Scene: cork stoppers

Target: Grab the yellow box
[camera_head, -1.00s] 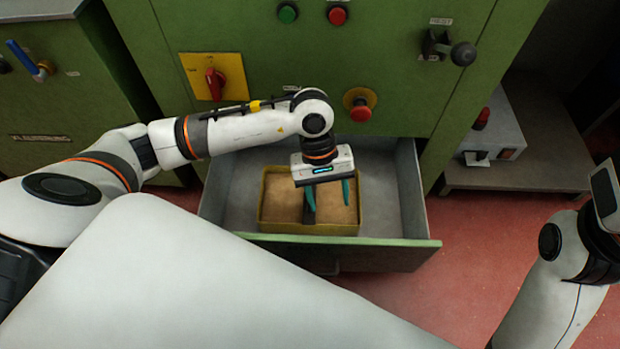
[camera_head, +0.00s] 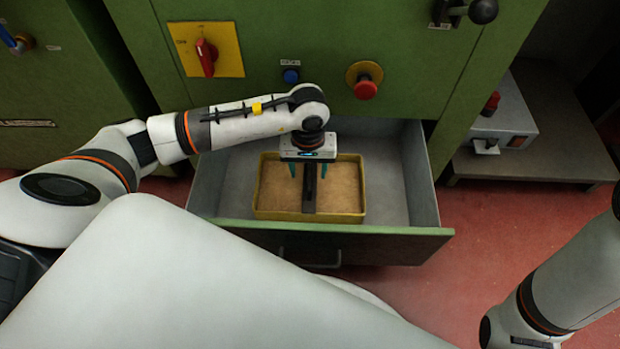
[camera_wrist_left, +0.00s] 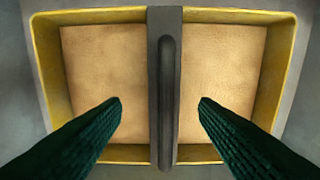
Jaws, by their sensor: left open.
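The yellow box (camera_head: 338,216) sits in the open drawer. It has a tan inside and a dark grey handle bar (camera_head: 309,190) across its middle. My left gripper (camera_head: 308,176) is over the box, pointing down, with its teal fingers apart on either side of the bar. The left wrist view shows the box (camera_wrist_left: 48,75) from above, the handle bar (camera_wrist_left: 166,60) upright in the picture, and the open, empty fingers of my left gripper (camera_wrist_left: 159,102) on both sides of it. I cannot tell how far above the bar the fingertips are. My right gripper is out of view.
The grey drawer (camera_head: 395,180) has a green front (camera_head: 400,243) and projects from a green machine (camera_head: 330,40). A red button (camera_head: 365,88) and a blue button (camera_head: 291,76) are above it. A grey bench (camera_head: 530,165) stands at the right. Free drawer floor lies around the box.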

